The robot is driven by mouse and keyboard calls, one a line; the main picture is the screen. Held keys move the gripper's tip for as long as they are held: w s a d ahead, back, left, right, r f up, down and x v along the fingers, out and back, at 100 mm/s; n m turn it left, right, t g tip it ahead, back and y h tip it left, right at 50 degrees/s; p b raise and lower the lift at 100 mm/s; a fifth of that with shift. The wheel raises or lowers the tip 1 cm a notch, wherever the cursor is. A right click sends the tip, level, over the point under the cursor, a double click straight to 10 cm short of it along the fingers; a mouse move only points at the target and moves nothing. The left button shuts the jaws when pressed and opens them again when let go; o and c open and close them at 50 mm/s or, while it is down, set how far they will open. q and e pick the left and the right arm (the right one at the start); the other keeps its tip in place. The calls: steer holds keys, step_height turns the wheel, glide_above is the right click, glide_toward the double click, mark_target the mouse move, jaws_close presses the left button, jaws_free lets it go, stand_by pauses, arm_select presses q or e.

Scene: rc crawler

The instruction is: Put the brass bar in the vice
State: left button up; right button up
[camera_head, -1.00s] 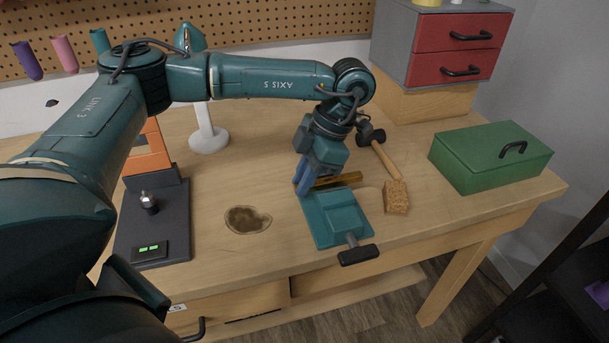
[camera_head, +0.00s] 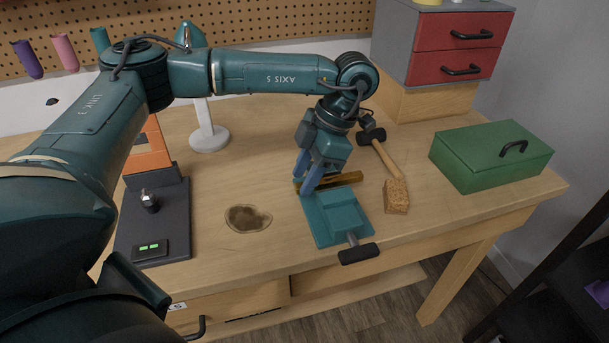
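The teal vice (camera_head: 337,218) stands near the front edge of the workbench, with its dark handle (camera_head: 358,253) toward me. The brass bar (camera_head: 345,180) lies roughly crosswise at the vice's back end, by its jaws. I cannot tell whether it sits fully between them. My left gripper (camera_head: 307,184) points down over the bar's left part. Its blue fingers are spread and look open, and they hide part of the bar. My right gripper is not in view.
A hammer (camera_head: 384,155) and a cork-like block (camera_head: 396,196) lie right of the vice. A green toolbox (camera_head: 480,165) stands farther right, below a red-drawer cabinet (camera_head: 455,50). A dark-based device (camera_head: 165,215) stands left. Bench around the brown stain (camera_head: 248,218) is clear.

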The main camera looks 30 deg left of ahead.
mark_target(328, 179)
arm_select(q)
steer(key=v, duration=1.1)
steer(key=shift+p, duration=0.3)
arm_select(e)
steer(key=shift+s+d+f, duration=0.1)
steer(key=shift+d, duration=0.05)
